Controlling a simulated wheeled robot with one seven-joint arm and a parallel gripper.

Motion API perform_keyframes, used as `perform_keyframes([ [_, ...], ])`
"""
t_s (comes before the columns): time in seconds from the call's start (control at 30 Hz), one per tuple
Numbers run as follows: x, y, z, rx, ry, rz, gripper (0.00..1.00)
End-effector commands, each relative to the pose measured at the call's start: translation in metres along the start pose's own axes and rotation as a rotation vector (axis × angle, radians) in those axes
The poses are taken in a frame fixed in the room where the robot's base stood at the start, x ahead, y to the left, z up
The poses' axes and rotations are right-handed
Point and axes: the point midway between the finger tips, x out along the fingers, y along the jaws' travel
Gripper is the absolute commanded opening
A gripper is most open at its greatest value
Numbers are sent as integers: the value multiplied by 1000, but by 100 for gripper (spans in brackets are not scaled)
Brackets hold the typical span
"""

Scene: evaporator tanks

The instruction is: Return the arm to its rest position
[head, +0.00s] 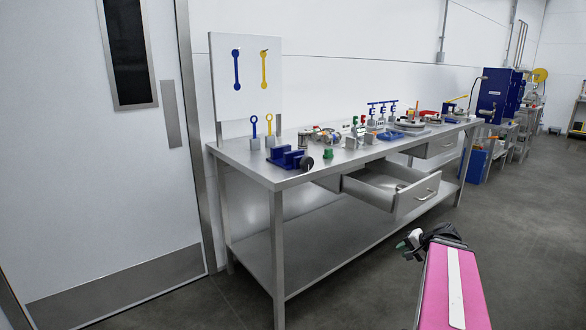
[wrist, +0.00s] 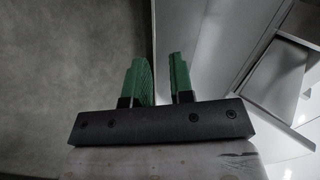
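My arm shows as a pink link at the lower right of the head view, with my gripper (head: 408,244) at its far end, in front of the workbench (head: 252,250) and apart from it. In the wrist view my gripper (wrist: 160,80) has two green fingers with a clear gap between them. Nothing is between the fingers. The grey floor (wrist: 80,50) lies beyond them on the left, and pale bench surfaces show on the right.
A bench drawer (head: 395,185) stands pulled open near my gripper. A blue vise (head: 288,158) and several small parts sit on the benchtop. A board (head: 246,80) holds a blue and a yellow wrench. The floor (head: 530,220) to the right is free.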

Motion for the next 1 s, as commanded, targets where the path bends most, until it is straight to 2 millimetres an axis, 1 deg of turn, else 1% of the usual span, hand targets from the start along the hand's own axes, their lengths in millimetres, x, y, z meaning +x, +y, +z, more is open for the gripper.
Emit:
perform_keyframes([
  [0.03, 15, -4, 15, -30, -35, 38, 22],
  [0.2, 54, -9, 57, -138, -135, 175, 22],
  [0.3, 74, -11, 82, -207, -188, 256, 22],
  [0.5, 106, -13, 129, -354, -282, 417, 22],
  [0.7, 128, -13, 172, -513, -354, 572, 22],
  [0.8, 135, -13, 187, -579, -377, 634, 22],
  [0.9, 139, -14, 197, -627, -391, 679, 22],
  [1.0, 141, -14, 202, -655, -397, 705, 22],
])
